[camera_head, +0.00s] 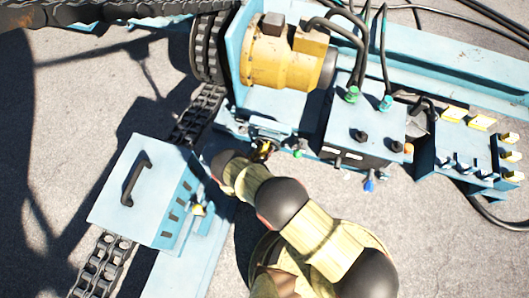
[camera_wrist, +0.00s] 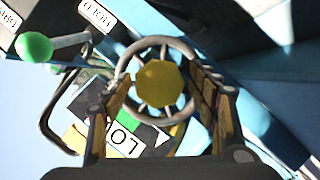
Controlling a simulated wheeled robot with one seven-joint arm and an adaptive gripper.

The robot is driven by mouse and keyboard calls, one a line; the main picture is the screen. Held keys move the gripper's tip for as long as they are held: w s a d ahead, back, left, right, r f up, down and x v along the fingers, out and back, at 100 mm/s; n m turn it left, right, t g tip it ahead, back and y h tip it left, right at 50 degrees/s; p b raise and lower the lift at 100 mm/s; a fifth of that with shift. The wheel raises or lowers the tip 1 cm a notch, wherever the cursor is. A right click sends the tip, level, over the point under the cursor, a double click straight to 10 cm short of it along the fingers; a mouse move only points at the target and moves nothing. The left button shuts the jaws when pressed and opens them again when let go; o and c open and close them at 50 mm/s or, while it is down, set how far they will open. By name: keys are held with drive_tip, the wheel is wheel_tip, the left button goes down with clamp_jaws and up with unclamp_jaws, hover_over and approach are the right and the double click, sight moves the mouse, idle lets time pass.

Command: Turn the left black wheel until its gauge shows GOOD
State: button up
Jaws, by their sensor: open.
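A wheel (camera_wrist: 189,55) with a dark grey rim and a yellow hub faces the wrist camera. In the head view my gripper (camera_head: 262,150) is at the blue machine's front, small and partly hidden by my arm.
A green-knobbed lever (camera_wrist: 34,46) stands left of the wheel in the wrist view. In the head view a blue control box (camera_head: 362,118) and a switch panel (camera_head: 470,148) stand to the right, a yellow motor (camera_head: 275,60) behind, and a handled blue box (camera_head: 140,185) to the left.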

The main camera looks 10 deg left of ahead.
drive_tip(key=c, duration=0.3)
clamp_jaws()
idle(0.7)
